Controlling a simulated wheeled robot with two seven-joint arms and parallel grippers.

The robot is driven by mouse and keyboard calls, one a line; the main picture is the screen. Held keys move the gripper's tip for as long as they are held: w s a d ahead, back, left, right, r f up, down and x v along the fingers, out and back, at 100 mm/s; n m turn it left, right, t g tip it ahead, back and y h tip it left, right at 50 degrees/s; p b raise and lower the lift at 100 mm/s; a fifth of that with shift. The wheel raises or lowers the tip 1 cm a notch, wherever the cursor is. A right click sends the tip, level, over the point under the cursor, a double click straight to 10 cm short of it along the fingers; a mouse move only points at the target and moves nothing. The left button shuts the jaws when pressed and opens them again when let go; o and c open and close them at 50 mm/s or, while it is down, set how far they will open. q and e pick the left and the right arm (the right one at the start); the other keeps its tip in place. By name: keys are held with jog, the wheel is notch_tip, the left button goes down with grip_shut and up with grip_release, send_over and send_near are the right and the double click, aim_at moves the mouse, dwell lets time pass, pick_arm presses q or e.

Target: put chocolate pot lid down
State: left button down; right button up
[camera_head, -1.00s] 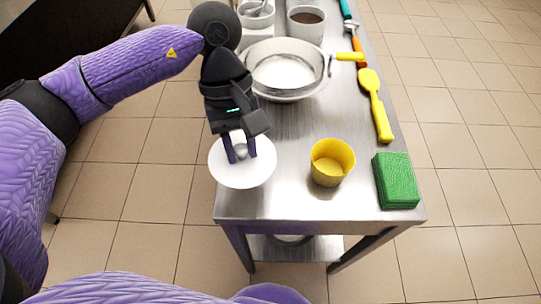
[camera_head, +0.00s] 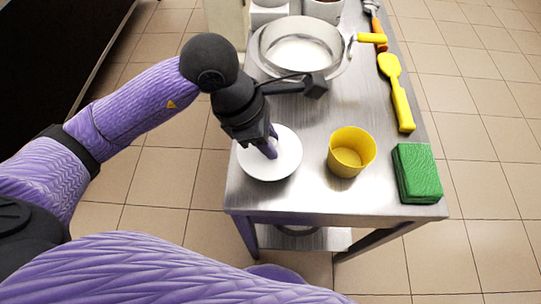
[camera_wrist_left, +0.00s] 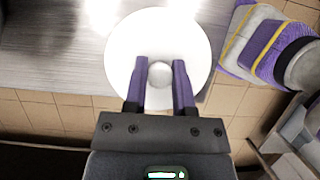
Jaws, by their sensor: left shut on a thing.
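The chocolate pot lid is a round white disc (camera_head: 262,165) with a small round knob. It is over the near left corner of the steel table, and I cannot tell whether it touches the top. My left gripper (camera_head: 272,145) reaches down to the lid's middle. In the left wrist view the lid (camera_wrist_left: 140,35) lies flat below the fingers, and the left gripper's two purple fingers (camera_wrist_left: 160,78) are shut on its grey knob (camera_wrist_left: 160,73). My right gripper is not in view.
On the steel table (camera_head: 300,195), a yellow cup (camera_head: 350,152) stands right of the lid and a green sponge block (camera_head: 417,173) lies near the right edge. A yellow spatula (camera_head: 397,92) and a large sieve in a bowl (camera_head: 300,45) are farther back. Bare steel lies between lid and cup.

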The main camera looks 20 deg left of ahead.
pick_arm(q)
notch_tip(320, 180, down, 5)
jog(key=shift+r+b, duration=0.15)
jog(key=shift+b, duration=0.65)
jog(key=shift+r, duration=0.1)
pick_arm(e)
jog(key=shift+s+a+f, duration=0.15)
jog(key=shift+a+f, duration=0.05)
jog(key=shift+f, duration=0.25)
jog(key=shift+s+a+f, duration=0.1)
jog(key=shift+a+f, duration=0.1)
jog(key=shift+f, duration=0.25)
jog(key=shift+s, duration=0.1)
pick_arm(q)
jog(key=c, duration=0.9)
grip_release()
jog(key=shift+f, duration=0.2)
jog(key=o, duration=0.5)
jog(key=shift+r, duration=0.1)
jog(key=shift+c, duration=0.2)
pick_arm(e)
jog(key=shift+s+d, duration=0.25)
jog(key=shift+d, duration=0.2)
